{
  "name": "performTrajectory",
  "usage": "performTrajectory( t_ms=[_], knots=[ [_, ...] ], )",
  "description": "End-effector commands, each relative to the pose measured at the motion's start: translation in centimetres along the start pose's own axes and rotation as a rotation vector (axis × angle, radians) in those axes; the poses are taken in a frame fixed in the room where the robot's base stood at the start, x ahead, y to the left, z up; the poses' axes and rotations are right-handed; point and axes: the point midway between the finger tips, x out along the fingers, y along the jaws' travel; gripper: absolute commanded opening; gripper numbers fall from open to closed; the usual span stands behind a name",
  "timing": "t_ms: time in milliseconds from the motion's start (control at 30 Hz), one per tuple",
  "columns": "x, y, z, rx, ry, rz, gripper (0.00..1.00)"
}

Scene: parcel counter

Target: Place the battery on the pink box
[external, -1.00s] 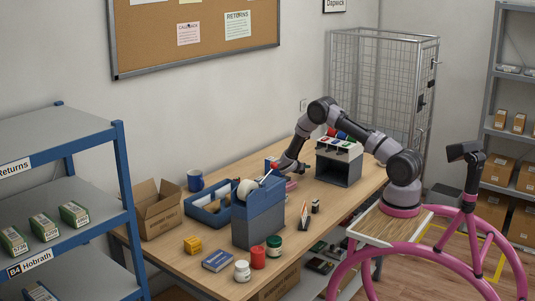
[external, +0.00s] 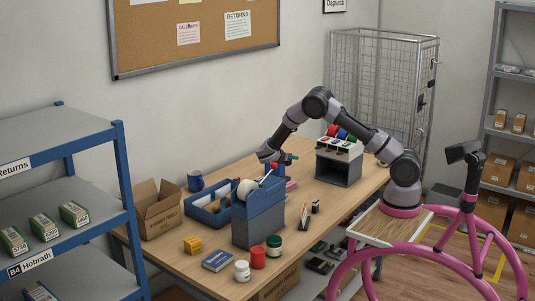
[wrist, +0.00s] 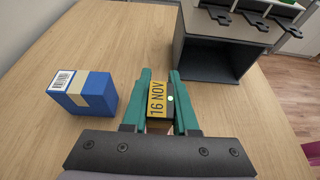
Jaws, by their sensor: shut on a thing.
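A small pink thing (external: 291,185), likely the pink box, lies on the bench below my gripper, partly hidden by the bin.
A blue box with a tan band (wrist: 83,92) stands left of my fingers in the wrist view. A dark open-fronted stand (wrist: 217,58) is at upper right. Bare wood lies between box and stand.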

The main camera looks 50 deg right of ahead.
Motion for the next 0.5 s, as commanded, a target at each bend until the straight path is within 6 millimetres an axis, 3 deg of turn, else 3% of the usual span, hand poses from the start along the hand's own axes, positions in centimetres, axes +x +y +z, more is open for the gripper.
performTrajectory(
  t_ms=[200,500],
  knots=[
    [1.5,-0.1,-3.9,-0.003,0.001,-0.005,0.0],
    [2.6,-0.1,-6.5,-0.001,0.001,-0.004,0.0]
  ],
)
